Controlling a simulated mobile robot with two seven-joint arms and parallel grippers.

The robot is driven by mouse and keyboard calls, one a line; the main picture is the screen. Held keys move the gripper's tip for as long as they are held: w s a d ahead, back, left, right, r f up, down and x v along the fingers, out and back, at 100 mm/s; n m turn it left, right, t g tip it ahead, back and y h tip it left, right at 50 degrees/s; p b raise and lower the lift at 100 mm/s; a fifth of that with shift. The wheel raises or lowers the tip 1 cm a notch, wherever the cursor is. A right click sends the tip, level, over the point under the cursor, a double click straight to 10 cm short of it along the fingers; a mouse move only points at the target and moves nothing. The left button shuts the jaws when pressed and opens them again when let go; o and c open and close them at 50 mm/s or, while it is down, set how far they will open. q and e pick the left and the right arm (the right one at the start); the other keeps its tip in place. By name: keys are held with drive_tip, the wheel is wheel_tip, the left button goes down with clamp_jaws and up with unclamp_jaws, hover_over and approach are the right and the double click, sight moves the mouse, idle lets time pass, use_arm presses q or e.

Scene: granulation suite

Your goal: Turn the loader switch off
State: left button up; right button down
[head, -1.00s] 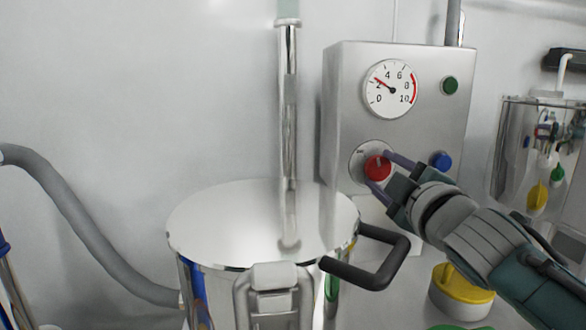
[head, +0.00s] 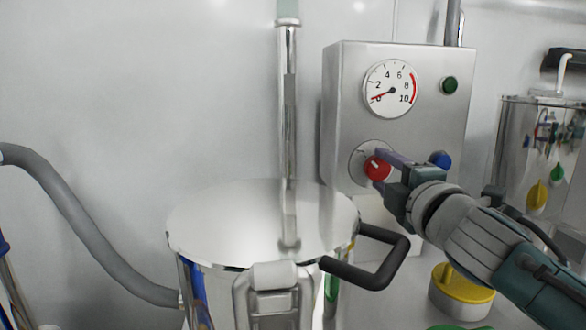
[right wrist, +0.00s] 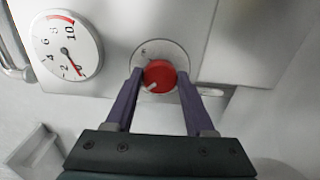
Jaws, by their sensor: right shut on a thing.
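The loader switch is a red round knob (head: 377,168) on a round plate low on the front of a steel control box (head: 345,100). Its white mark points to the upper left in the head view. The knob also shows in the right wrist view (right wrist: 159,76). My right gripper (head: 384,168) is shut on the knob, with one purple finger on each side of it. The gauge (head: 391,88) above has its needle at about 0. My left gripper is not in view.
A green button (head: 450,85) and a blue button (head: 440,160) are on the same box. A lidded steel vessel (head: 250,215) with a black handle (head: 375,275) stands in front to the left. A yellow-lidded container (head: 462,284) stands below my right arm.

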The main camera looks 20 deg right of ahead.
drive_tip(key=shift+c, duration=1.3)
unclamp_jaws()
drive_tip(key=v, duration=1)
drive_tip(key=shift+p, duration=0.45)
drive_tip(key=shift+d, duration=0.1)
